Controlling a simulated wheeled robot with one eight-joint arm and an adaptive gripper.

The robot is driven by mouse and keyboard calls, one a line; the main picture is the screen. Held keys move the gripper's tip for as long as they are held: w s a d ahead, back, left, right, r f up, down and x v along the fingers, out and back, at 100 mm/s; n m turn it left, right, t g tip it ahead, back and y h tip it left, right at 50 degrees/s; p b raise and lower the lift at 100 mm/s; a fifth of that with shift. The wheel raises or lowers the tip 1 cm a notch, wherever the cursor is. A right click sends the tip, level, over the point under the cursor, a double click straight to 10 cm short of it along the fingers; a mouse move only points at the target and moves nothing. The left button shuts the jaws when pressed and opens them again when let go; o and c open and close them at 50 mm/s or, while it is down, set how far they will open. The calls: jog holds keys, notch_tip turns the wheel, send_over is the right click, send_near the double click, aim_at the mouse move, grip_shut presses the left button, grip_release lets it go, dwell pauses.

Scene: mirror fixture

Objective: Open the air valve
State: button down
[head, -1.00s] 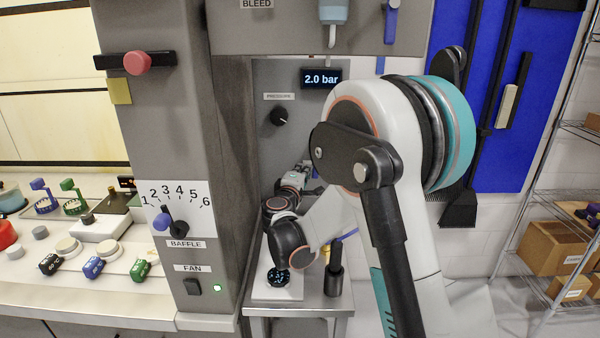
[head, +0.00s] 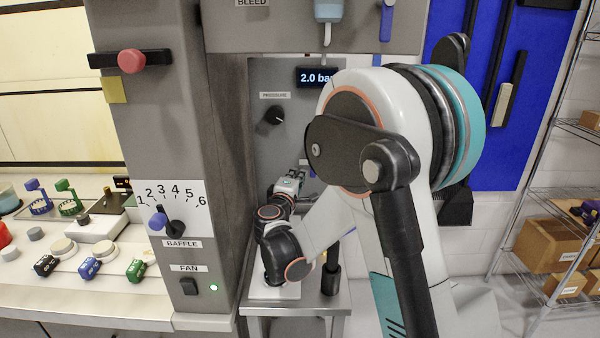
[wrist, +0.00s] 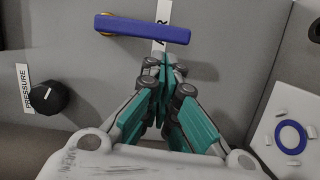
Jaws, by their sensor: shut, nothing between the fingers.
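The air valve's blue lever (wrist: 142,28) lies nearly crosswise at the top of the wrist view, mounted on a grey panel. A white label strip beside it is partly covered by the lever and my gripper. My gripper (wrist: 165,62) is shut and empty, its fingertips just below the lever's right part in that view; I cannot tell whether they touch it. In the head view my gripper (head: 291,180) is small, in front of the grey panel, and my arm hides most of the valve area.
A black PRESSURE knob (wrist: 48,97) is on the panel; it also shows in the head view (head: 272,116), left of and below a display (head: 318,77) reading 2.0 bar. A white plate with a blue ring (wrist: 291,137) is at right. A grey column (head: 165,110) stands left of my arm.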

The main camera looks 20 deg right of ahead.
jog(key=v, duration=0.8)
jog(key=shift+s, duration=0.15)
jog(key=shift+a, duration=0.2)
